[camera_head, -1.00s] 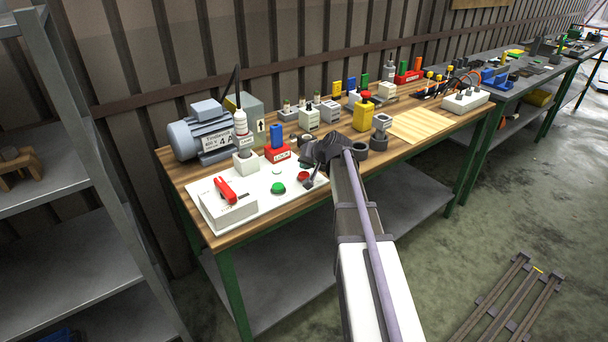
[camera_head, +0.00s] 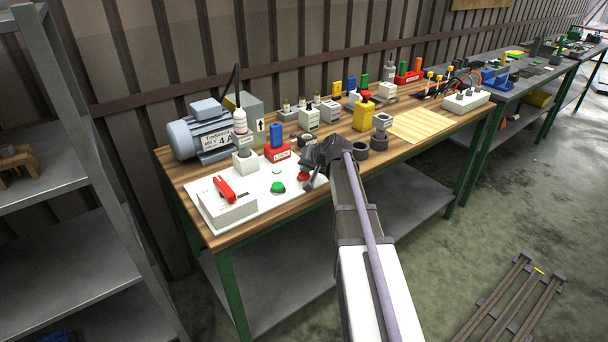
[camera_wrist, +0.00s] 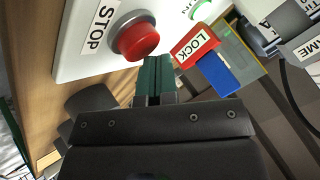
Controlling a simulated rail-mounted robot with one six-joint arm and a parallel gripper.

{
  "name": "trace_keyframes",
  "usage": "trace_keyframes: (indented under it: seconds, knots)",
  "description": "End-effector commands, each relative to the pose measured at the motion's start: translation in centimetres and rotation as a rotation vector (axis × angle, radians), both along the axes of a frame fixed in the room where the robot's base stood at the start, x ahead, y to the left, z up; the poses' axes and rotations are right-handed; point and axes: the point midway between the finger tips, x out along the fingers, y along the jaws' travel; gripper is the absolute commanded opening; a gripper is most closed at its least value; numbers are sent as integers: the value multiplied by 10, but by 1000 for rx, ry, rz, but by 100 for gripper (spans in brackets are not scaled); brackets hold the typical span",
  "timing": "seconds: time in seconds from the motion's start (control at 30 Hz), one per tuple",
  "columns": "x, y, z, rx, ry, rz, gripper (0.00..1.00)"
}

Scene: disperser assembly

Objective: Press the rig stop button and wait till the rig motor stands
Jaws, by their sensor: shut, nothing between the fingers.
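The red stop button (camera_wrist: 138,40), on a white panel (camera_wrist: 80,50) beside the printed word STOP, fills the upper left of the wrist view. In the head view the button (camera_head: 303,176) is partly covered by my gripper (camera_head: 312,182). In the wrist view my gripper (camera_wrist: 154,62) is shut and empty, its green fingertips just right of and below the button. I cannot tell whether they touch it. The rig motor (camera_head: 199,135) is a grey-blue unit at the back left of the bench; I cannot tell whether it turns.
A green button (camera_head: 278,187) and a white box with a red lever (camera_head: 226,190) are on the panel left of the stop button. A red LOCK block with a blue top (camera_wrist: 195,48) stands close to the fingers. More devices stand along the bench's back.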

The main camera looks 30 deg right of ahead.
Motion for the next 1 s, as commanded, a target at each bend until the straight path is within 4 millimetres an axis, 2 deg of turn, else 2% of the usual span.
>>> trace_keyframes:
  seconds: [1.0]
  knots:
    - [0, 0, -12, 0, 1, 1, 0]
